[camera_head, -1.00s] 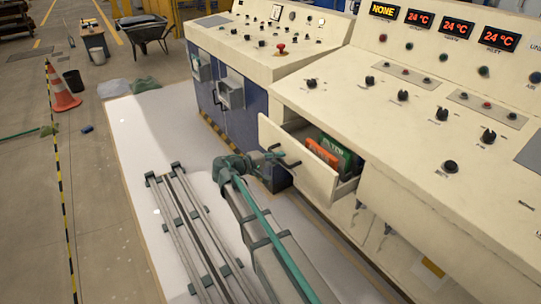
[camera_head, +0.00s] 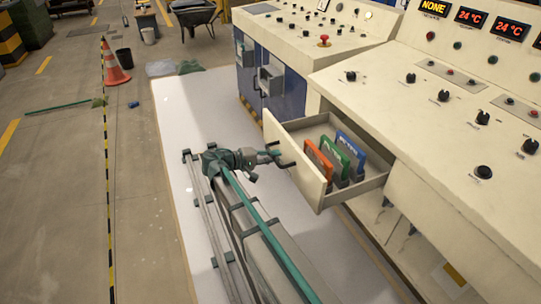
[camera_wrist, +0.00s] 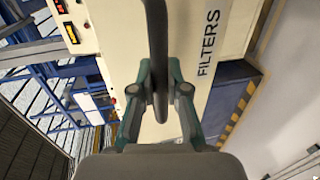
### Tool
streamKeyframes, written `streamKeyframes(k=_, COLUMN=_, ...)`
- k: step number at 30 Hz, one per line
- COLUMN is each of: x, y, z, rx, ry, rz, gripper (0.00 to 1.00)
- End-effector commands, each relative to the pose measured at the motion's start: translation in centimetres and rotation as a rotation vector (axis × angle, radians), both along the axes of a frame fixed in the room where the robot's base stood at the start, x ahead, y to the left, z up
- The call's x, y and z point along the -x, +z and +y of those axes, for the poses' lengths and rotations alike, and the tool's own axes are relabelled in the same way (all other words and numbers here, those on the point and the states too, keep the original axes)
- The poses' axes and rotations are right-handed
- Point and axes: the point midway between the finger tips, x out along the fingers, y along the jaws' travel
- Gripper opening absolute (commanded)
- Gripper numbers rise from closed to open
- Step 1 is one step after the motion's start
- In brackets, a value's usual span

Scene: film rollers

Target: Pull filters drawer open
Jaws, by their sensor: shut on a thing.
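The cream filters drawer (camera_head: 293,161) stands well out from the console front in the head view. Inside it stand an orange filter (camera_head: 319,158), a green filter (camera_head: 335,162) and a blue filter (camera_head: 351,152). My gripper (camera_head: 275,153) is at the drawer front, at its dark handle. In the wrist view my gripper (camera_wrist: 160,90) is shut on the dark handle (camera_wrist: 157,40), with a finger on each side of the bar. The drawer front (camera_wrist: 208,30) there carries the word FILTERS.
The cream console (camera_head: 400,110) with knobs and displays rises behind the drawer. A blue cabinet (camera_head: 285,90) stands left of it. White floor (camera_head: 190,110) lies clear left of my arm. An orange cone (camera_head: 115,68) stands farther off.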

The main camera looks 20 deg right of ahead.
Motion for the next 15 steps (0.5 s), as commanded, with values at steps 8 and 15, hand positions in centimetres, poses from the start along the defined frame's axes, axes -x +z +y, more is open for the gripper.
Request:
streamKeyframes(k=8, x=0.08, y=0.02, z=-0.08, rx=0.0, ry=-0.007, rz=-0.001, gripper=0.0)
streamKeyframes(k=15, x=0.07, y=0.02, z=-0.08, rx=0.0, ry=-0.007, rz=-0.001, gripper=0.17)
